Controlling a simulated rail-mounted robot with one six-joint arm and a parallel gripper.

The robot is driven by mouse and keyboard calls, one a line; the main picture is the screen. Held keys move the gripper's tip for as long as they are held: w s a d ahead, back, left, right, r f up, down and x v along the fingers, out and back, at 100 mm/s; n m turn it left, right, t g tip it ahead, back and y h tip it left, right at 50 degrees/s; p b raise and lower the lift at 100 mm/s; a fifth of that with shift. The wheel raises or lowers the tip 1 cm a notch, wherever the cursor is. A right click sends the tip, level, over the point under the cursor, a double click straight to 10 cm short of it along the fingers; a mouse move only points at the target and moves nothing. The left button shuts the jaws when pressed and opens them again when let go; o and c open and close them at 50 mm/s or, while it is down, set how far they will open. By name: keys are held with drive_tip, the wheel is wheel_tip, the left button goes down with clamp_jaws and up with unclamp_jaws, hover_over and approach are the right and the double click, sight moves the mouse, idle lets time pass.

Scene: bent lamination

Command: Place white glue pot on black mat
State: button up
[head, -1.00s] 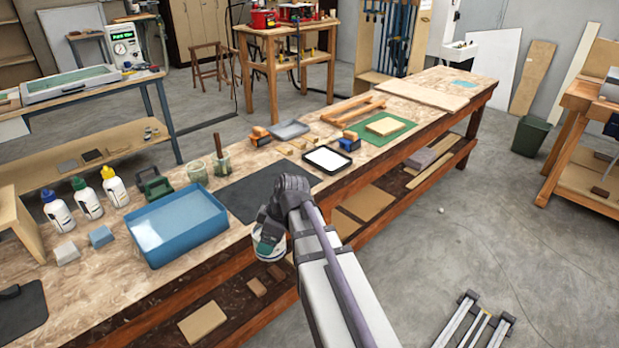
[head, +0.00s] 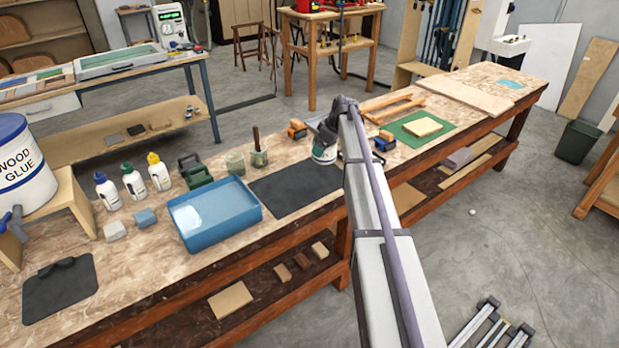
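The white glue pot (head: 324,155), with a dark green band, hangs upright below my gripper (head: 325,140). My gripper is shut on its top; the fingertips are hard to make out. The black mat (head: 290,190) lies flat and bare on the bench, right of the blue tray. In the picture the pot overlaps the mat's far right corner. I cannot tell how high the pot is above the bench. My arm hides the mat's right edge. A second dark mat (head: 75,293) lies at the bench's left end.
The blue tray (head: 212,240) borders the mat on the left. A glass jar with a brush (head: 259,157) and a green jar (head: 235,164) stand behind it. A green mat (head: 440,138) with a wooden block lies to the right. Several glue bottles stand at the left.

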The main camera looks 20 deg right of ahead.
wheel_tip(320, 180, down, 10)
drive_tip(key=b, duration=0.8)
drive_tip(key=shift+r, duration=0.2)
drive_tip(key=shift+r+p, duration=0.3)
drive_tip(key=shift+r, duration=0.05)
drive_tip(key=shift+f, duration=0.25)
drive_tip(key=o, duration=1)
drive_tip(key=shift+r, duration=0.1)
